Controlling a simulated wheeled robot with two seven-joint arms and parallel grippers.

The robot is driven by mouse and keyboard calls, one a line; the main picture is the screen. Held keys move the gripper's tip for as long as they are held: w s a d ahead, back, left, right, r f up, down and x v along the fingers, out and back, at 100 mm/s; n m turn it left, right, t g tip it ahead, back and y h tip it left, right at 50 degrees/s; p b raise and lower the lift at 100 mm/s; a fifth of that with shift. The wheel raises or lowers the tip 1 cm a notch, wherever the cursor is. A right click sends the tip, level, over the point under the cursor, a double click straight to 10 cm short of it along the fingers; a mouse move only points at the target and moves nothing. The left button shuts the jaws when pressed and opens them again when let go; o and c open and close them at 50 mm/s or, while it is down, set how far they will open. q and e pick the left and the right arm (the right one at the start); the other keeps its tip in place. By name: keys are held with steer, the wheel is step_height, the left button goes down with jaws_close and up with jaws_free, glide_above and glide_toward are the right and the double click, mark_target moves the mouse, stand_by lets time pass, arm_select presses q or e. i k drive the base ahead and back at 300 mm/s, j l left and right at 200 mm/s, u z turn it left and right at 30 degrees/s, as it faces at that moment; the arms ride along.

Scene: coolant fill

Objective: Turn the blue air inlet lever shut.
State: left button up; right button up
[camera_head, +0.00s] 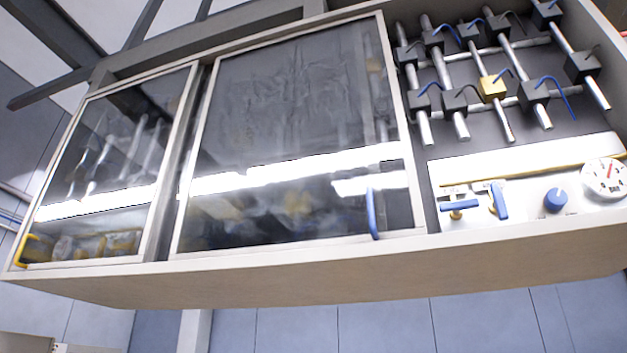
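Two blue levers sit on the white control panel (530,190) at the right of the cabinet. The left lever (459,205) lies level across its yellowish mount. The right lever (499,201) stands nearly upright beside it. Their labels are too small to read, so I cannot tell which one is the air inlet lever. A round blue knob (555,200) and a white dial gauge (604,178) with a red needle are further right on the panel. Neither of my grippers is in view.
Left of the panel are two glass doors, the larger (300,120) with a blue handle (372,214), the smaller (110,160) with a yellow handle (24,250). The cabinet's lower ledge (330,270) juts out below.

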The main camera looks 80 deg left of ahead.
mark_target(499, 204)
steer(key=u, duration=2.6)
steer(key=k+j, duration=0.1)
steer(key=k, duration=0.3)
steer(key=k+u, duration=0.1)
steer(key=k, duration=0.3)
